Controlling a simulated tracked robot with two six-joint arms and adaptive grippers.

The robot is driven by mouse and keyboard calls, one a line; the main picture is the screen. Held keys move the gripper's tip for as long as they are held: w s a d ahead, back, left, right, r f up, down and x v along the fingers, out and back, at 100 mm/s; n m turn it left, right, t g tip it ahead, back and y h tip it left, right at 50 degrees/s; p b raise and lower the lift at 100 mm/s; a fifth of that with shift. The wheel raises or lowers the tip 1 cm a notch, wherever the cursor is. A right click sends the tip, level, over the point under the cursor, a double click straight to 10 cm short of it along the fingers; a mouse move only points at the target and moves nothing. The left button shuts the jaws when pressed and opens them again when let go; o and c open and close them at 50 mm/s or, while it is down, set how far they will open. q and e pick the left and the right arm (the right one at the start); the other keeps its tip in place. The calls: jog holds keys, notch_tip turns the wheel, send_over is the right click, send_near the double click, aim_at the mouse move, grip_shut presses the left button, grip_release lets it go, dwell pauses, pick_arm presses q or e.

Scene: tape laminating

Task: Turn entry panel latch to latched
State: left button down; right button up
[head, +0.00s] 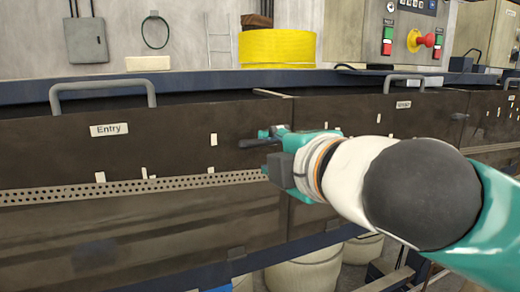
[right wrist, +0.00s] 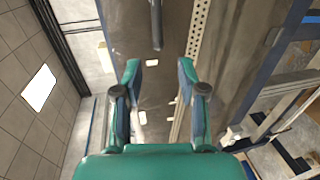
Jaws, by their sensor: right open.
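The entry panel (head: 70,150) is a dark, see-through panel with an "Entry" label, at left in the head view. Its latch (head: 255,142) is a dark handle near the panel's right edge, lying roughly level and pointing left. My right gripper (head: 284,152) is at the latch's right end and partly hides it. In the right wrist view my right gripper (right wrist: 158,72) is open, with nothing between its fingers. A dark bar, likely the latch handle (right wrist: 157,25), shows beyond the fingertips. I cannot tell whether they touch. My left gripper is not in view.
A grey grab handle (head: 103,88) tops the entry panel. A perforated strip (head: 130,187) runs along the panel below the latch. Another dark panel (head: 370,115) adjoins at right. A yellow roll (head: 277,48) and a red button (head: 425,40) are behind.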

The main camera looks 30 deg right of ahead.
jog(key=shift+v, duration=1.2)
jog(key=w+a+f+g+y, duration=0.15)
jog(key=w+a+f, duration=0.3)
jog(key=f, duration=0.55)
jog(key=w+a+f+g+y, duration=0.1)
jog(key=w+a+f+g, duration=0.3)
jog(key=f, duration=0.5)
jog(key=a+f+m+g+y, duration=0.2)
jog(key=a+f+m+g, duration=0.15)
jog(key=f, duration=1.55)
jog(key=s+f+m+g, duration=0.2)
jog(key=s+f+m, duration=0.1)
jog(key=f, duration=0.6)
jog(key=s+f+m+g, duration=0.2)
jog(key=s+f+m, duration=0.1)
jog(key=f, duration=0.7)
jog(key=s+d+f+m+g, duration=0.2)
jog(key=s+d+f+m, duration=0.1)
jog(key=s+f+m, duration=0.7)
jog(key=s+f, duration=0.3)
jog(key=f, duration=0.1)
jog(key=shift+f+y, duration=0.15)
jog(key=shift+y, duration=0.2)
